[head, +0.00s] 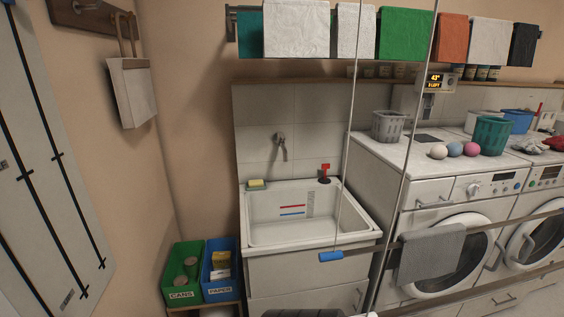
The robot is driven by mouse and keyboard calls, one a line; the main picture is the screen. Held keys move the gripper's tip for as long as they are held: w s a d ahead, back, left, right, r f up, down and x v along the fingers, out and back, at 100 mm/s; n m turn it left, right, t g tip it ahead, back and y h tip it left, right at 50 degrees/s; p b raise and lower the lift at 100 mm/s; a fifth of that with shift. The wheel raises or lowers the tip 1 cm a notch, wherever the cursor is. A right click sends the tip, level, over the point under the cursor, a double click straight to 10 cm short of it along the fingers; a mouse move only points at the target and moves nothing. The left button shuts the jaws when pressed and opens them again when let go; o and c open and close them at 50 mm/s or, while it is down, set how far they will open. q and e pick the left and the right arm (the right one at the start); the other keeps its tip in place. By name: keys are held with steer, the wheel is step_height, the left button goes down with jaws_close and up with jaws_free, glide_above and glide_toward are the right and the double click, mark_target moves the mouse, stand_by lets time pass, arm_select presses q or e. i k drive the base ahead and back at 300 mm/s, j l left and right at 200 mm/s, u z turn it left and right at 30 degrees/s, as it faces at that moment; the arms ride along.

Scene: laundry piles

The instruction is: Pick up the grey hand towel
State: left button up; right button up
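A grey towel (432,252) hangs folded over a thin horizontal bar at the lower right, in front of the left washing machine. Its front face shows, and part of its back layer shows at its left edge. Neither of my grippers is in view, and nothing is seen touching the towel.
The bar (505,224) hangs near pale upright cords, one with a blue piece (331,256). Behind are a white sink (263,236) and washing machines (405,181) with baskets and balls on top. Green (181,271) and blue (220,271) bins stand low left. Towels hang on a wall rail.

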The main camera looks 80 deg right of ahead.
mark_target(432, 253)
steer(key=z, duration=3.65)
